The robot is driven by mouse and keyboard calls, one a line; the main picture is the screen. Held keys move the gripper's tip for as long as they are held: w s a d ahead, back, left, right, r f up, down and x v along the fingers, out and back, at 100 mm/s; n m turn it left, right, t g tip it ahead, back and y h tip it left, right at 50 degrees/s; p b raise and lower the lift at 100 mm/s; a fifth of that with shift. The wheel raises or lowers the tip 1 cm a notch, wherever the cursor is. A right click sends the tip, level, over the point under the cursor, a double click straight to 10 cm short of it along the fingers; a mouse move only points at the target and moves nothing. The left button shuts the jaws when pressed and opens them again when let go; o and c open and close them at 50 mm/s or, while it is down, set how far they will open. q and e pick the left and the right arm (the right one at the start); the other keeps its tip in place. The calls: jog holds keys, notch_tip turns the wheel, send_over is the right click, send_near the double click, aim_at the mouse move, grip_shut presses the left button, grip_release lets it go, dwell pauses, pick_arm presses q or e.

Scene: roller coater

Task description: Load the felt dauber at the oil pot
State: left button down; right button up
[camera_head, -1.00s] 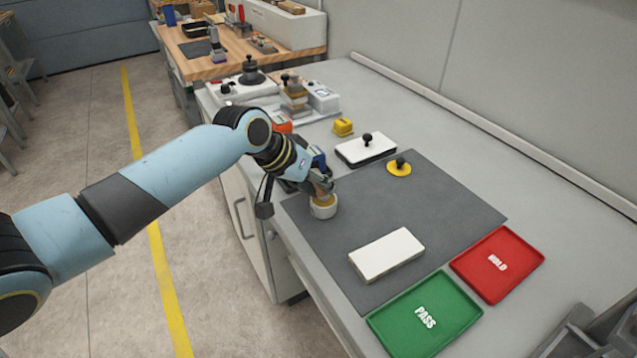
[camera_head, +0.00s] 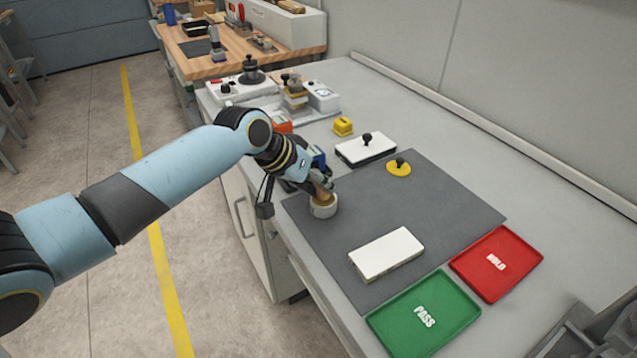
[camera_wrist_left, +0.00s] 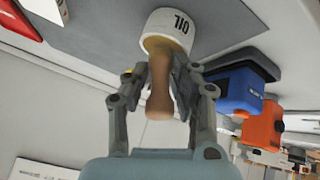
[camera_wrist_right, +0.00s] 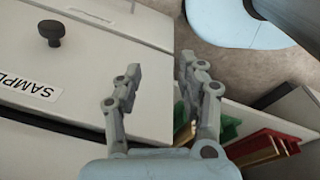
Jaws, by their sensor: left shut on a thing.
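The white oil pot (camera_head: 324,211) stands at the near left edge of the dark grey mat. In the left wrist view the pot (camera_wrist_left: 166,42) shows its OIL label. My left gripper (camera_head: 318,187) is shut on the wooden handle of the felt dauber (camera_wrist_left: 159,92). It holds the dauber at the pot's mouth; the felt end is hidden, and I cannot tell how deep it sits. My right gripper (camera_wrist_right: 162,72) is open and empty, away from the pot, in front of cabinet fronts in the right wrist view.
On the mat (camera_head: 330,243) lie a white block (camera_head: 387,254) and a yellow knobbed disc (camera_head: 399,168). A white knobbed plate (camera_head: 366,149) lies behind. Green PASS (camera_head: 424,312) and red HOLD (camera_head: 497,264) trays are at front right. Blue (camera_wrist_left: 236,88) and orange (camera_wrist_left: 263,126) items stand near my left gripper.

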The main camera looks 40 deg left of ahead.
pick_arm(q)
jog(key=shift+s, duration=0.1)
notch_tip(320, 180, up, 5)
jog(key=p, duration=0.5)
jog(key=shift+f, duration=0.15)
jog(key=shift+r, duration=1.1)
